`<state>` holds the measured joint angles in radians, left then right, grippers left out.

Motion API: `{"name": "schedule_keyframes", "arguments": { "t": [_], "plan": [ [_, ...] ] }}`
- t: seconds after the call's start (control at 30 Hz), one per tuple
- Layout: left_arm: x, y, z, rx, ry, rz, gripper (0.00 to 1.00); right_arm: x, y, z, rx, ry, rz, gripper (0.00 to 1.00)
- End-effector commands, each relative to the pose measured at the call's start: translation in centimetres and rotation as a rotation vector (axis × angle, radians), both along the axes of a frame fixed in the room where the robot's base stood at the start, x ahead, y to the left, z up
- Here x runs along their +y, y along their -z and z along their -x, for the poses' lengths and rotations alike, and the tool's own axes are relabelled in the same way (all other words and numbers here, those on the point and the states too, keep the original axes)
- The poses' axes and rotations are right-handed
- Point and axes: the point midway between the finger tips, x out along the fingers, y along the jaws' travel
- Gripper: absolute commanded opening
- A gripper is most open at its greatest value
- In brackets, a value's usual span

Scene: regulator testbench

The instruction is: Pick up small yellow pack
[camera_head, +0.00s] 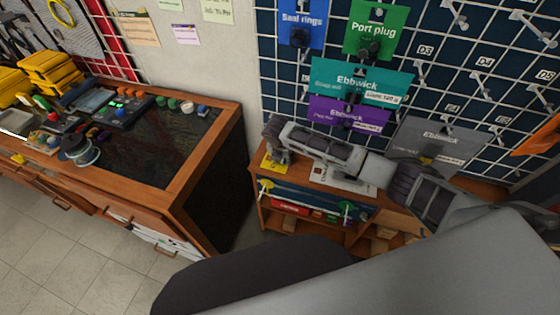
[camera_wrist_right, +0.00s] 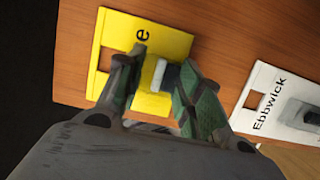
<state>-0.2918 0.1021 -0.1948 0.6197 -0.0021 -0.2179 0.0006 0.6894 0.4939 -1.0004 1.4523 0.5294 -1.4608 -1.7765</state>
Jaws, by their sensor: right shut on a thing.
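The small yellow pack (camera_head: 268,168) is at the left end of the small wooden shelf's top. In the right wrist view the yellow pack (camera_wrist_right: 165,40) is a flat card with a slot and dark lettering. A pale raised part stands between the fingers. My right gripper (camera_head: 279,153) reaches in from the right above the pack. In the right wrist view my right gripper (camera_wrist_right: 158,82) is shut on the pack's raised part. The fingers hide part of the card. I cannot tell whether the card is clear of the wood. My left gripper is not in view.
A white Ebbwick pack (camera_head: 345,182) lies on the shelf top (camera_wrist_right: 212,30) beside the yellow one. Hanging packs, teal (camera_head: 330,72), purple (camera_head: 325,108) and grey (camera_head: 400,143), are on the wall grid close behind my arm. A workbench (camera_head: 190,165) stands left.

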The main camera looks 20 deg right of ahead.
Motion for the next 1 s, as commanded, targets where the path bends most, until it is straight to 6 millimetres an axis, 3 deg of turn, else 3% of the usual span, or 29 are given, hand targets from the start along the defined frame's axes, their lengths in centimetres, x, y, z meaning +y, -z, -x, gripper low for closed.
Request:
{"name": "schedule_keyframes", "arguments": {
  "t": [0.37, 1.0],
  "plan": [
    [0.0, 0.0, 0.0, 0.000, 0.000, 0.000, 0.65, 0.0, -1.2, -0.1, -0.001, 0.000, 0.000, 0.12],
    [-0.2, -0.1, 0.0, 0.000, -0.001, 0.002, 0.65, 0.0, -9.3, -0.1, -0.001, 0.001, -0.001, 0.12]
  ]
}}
